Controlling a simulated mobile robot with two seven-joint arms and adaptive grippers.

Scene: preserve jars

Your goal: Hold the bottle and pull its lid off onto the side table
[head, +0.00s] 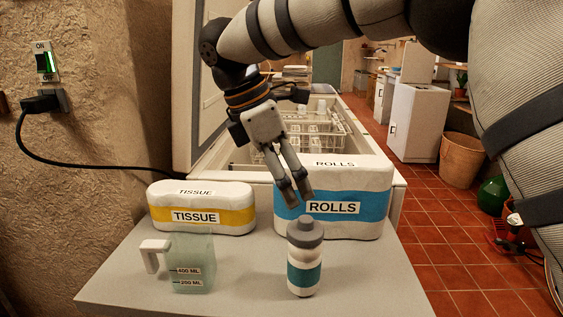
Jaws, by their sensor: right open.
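The bottle (304,265) stands upright on the side table (240,290); it is off-white with a teal band. Its grey lid (305,232), with a narrower top knob, sits on the bottle. My right gripper (293,198) hangs just above the lid with its two grey fingers pointing down. It is open and empty, and its fingertips appear apart from the lid. My left gripper is not in view.
A ROLLS pack (376,205) stands behind the bottle. A TISSUE pack (202,207) and a measuring jug (193,264) stand to the left. Behind is an open chest with a wire basket (330,143). The table's front right is clear.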

